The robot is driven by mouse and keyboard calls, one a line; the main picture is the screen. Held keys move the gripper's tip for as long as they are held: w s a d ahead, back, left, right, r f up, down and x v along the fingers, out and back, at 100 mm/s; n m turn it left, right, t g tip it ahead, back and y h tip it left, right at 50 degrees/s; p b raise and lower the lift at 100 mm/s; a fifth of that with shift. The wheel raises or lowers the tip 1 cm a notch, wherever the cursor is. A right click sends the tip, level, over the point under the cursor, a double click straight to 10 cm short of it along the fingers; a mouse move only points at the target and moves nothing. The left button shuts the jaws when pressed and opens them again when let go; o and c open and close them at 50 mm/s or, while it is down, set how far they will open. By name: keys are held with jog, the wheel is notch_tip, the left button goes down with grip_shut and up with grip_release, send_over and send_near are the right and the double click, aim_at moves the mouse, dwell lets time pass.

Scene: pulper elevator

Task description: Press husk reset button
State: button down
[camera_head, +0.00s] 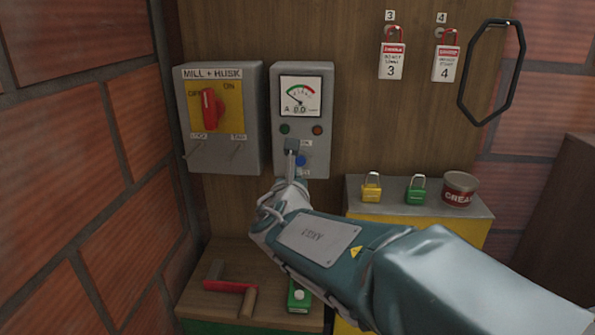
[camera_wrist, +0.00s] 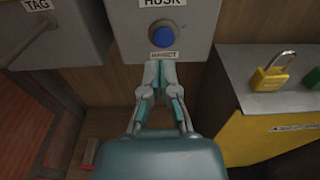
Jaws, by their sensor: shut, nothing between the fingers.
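The grey control box (camera_head: 318,150) on the wooden panel has a gauge reading near 0.0, small green and red-brown lamps, and a round blue button (camera_head: 301,160) low on its face. In the wrist view the blue button (camera_wrist: 162,36) sits in a dark ring, below a HUSK label and above a small label too blurred to read surely. My gripper (camera_head: 291,156) is shut and empty, its fingertips in front of the box. In the wrist view my gripper (camera_wrist: 160,68) shows its tips just below the button and small label. I cannot tell whether they touch the box.
The MILL + HUSK switch box (camera_head: 248,135) with a red handle is at left. A yellow padlock (camera_head: 371,187), green padlock (camera_head: 416,190) and red tin (camera_head: 460,188) stand on a cabinet at right. Tagged red padlocks (camera_head: 393,52) hang above. A bench (camera_head: 205,307) is below.

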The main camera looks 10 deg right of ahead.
jog(key=v, duration=0.7)
jog(key=shift+s, duration=0.4)
jog(key=shift+a, duration=0.1)
jog(key=s+d+f+m+g+h, duration=0.1)
jog(key=s+d+f+m+g, duration=0.35)
jog(key=m, duration=0.35)
jog(key=s+d+f+m+g+h, duration=0.1)
jog(key=s+d+f+m+g, duration=0.2)
jog(key=s+d+m, duration=0.45)
jog(key=s+a+f+m+g+y, duration=0.1)
jog(key=s+a+f+m+y, duration=0.2)
jog(key=m, duration=0.5)
jog(key=s+a+f+m+g+y, duration=0.2)
jog(key=s+m, duration=0.4)
jog(key=m, duration=0.3)
jog(key=shift+a+f+y, duration=0.5)
jog(key=shift+a+y, duration=0.15)
jog(key=shift+y, duration=0.35)
jog(key=shift+d, duration=0.1)
